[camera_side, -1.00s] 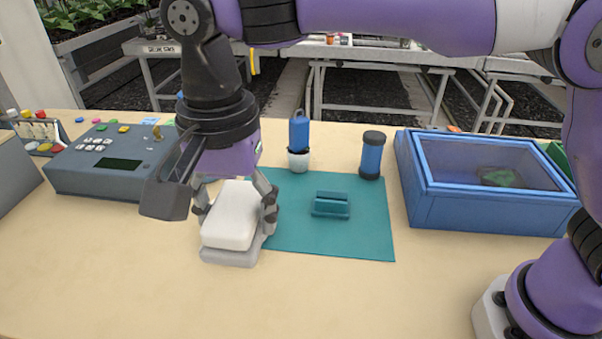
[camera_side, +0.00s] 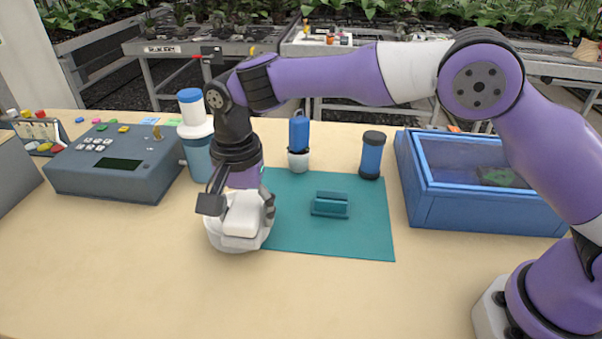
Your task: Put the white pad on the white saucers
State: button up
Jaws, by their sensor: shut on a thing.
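The white pad (camera_side: 240,218) is a pale block held between the fingers of my gripper (camera_side: 240,208), left of the teal mat. My gripper is shut on it and points down. The white saucers (camera_side: 213,236) show as a rounded white shape below and around the pad, on the bench. The pad hides most of them. The pad appears to be over them and very close. I cannot tell whether it touches them.
The teal mat (camera_side: 362,225) bears a teal block (camera_side: 330,205). A blue-and-white item (camera_side: 299,140), a blue cylinder (camera_side: 372,156) and a blue box (camera_side: 480,207) stand right. A blue-capped bottle (camera_side: 196,140) and grey console (camera_side: 115,165) stand left. The front bench is clear.

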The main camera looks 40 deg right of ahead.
aim_at(245, 205)
jog(key=shift+f, duration=0.1)
jog(key=o, duration=1.1)
notch_tip(245, 205, up, 12)
jog(key=s+d+r+n+t, duration=0.2)
jog(key=d+r, duration=0.4)
jog(key=d, duration=0.2)
jog(key=s+d+f+n+t, duration=0.1)
jog(key=s+d+f+n, duration=0.1)
jog(key=s+d, duration=0.2)
jog(key=s+d+f+n+t, duration=0.1)
jog(key=s+d+f+n, duration=0.1)
jog(key=s+d, duration=0.3)
jog(key=s+d+f+n+t, duration=0.1)
jog(key=s+d+f+n, duration=0.1)
jog(key=s+d, duration=0.3)
jog(key=shift+s+f+n+t, duration=0.35)
jog(key=shift+s+n, duration=0.15)
jog(key=shift+s, duration=0.1)
